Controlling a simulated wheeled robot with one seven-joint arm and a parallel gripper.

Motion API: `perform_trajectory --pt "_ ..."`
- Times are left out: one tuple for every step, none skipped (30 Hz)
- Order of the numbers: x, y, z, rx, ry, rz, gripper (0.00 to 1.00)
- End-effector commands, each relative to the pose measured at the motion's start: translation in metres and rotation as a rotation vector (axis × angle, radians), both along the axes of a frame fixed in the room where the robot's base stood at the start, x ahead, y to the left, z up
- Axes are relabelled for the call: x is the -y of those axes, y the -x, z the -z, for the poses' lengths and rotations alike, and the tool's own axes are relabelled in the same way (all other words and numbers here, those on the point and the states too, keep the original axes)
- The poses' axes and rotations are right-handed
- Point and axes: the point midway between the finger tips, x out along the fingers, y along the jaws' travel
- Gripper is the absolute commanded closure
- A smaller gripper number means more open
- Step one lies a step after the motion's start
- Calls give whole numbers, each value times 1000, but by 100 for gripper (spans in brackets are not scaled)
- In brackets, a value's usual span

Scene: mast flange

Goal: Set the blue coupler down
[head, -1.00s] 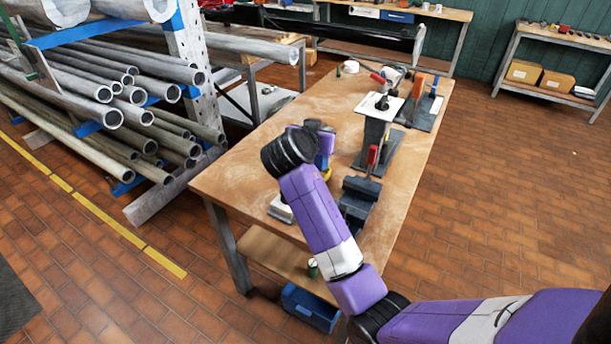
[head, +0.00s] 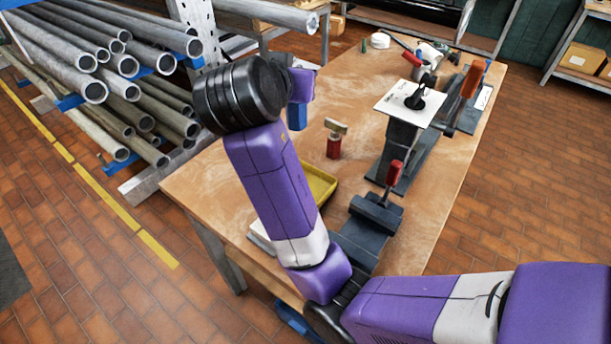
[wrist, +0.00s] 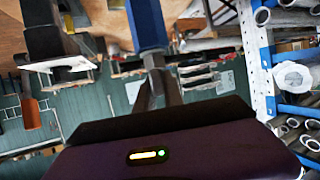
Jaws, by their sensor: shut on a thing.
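My gripper (wrist: 155,78) is shut on the blue coupler (wrist: 147,25), which sticks out beyond the fingertips in the wrist view. In the head view the coupler (head: 297,116) hangs below my purple wrist, above the left part of the wooden bench (head: 230,190), with clear air around it. The fingers are mostly hidden behind my wrist in the head view.
A yellow tray (head: 318,187) lies partly behind my forearm. A red piece with a metal top (head: 334,145) stands beside it. A dark vise (head: 365,225) and a stand with a white plate (head: 408,103) are to the right. A pipe rack (head: 110,70) is at left.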

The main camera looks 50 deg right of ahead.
Motion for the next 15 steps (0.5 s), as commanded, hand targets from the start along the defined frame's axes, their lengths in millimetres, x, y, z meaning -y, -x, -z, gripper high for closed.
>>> perform_trajectory --pt "0 3 0 1 2 2 100" --pt "0 5 1 0 1 3 100" --pt "0 6 2 -1 1 3 100" --pt "0 7 4 -1 1 3 100" --pt "0 7 5 -1 2 4 100" --pt "0 8 8 -1 1 3 100" --pt "0 8 10 -2 1 2 100" --pt "0 8 14 -4 2 2 100" --pt "0 8 21 -6 1 1 100" --pt "0 8 27 -5 2 0 100" --pt "0 9 34 -8 1 0 100" --pt "0 9 43 -8 1 0 100" --pt "0 9 51 -8 2 -1 100" --pt "0 9 58 -8 2 -1 100" --pt "0 9 67 -8 2 -1 100"
